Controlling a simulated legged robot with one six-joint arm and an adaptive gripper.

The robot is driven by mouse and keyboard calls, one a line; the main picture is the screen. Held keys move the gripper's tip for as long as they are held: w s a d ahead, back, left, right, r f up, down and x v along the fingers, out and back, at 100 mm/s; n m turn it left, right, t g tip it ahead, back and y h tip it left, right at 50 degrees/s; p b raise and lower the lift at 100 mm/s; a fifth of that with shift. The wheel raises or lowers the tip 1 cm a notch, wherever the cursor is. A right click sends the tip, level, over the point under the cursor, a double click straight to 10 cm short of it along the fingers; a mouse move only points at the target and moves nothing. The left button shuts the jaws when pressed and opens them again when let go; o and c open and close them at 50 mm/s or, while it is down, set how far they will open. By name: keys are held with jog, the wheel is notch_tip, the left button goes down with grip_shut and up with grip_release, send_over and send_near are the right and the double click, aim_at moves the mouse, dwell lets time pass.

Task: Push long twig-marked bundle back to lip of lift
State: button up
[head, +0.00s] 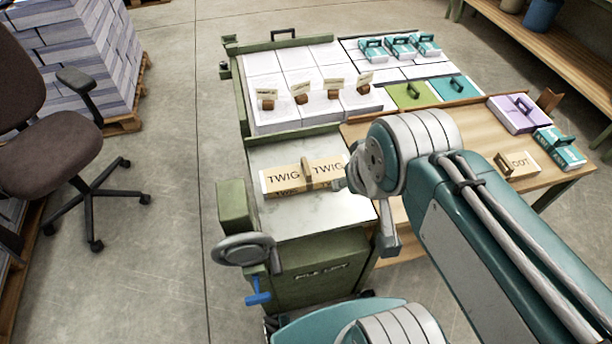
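The long tan bundle (283,180), marked TWIG twice on top, lies flat across the pale plate of the green lift (304,270). An upright tan strap or handle stands at its middle. Bare plate shows between the bundle and the lift's raised green back lip (290,134), and in front of it. My gripper (341,184) is at the bundle's right end, largely hidden by my own arm. A small grey part of it shows close to that end. I cannot tell whether it touches, or whether the fingers are open or shut.
Behind the lip, white paper stacks (277,84) carry several small tagged blocks. The wooden table (480,140) at right holds purple, teal and COT-marked bundles. A handwheel (243,250) and blue handle (258,290) stick out at the lift's left. An office chair (50,140) stands left; floor between is clear.

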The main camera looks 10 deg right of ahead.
jog(key=shift+w, duration=0.1)
jog(key=c, duration=0.8)
jog(key=shift+w+f, duration=0.15)
jog(key=shift+w, duration=0.2)
grip_shut()
jog(key=g, duration=0.6)
send_over(308, 195)
jog(key=s, duration=0.4)
notch_tip(308, 195, down, 25)
notch_tip(308, 195, down, 11)
jog(key=shift+s+r, duration=0.1)
jog(key=shift+r, duration=0.1)
jog(key=shift+w+f, duration=0.1)
jog(key=shift+w, duration=1.95)
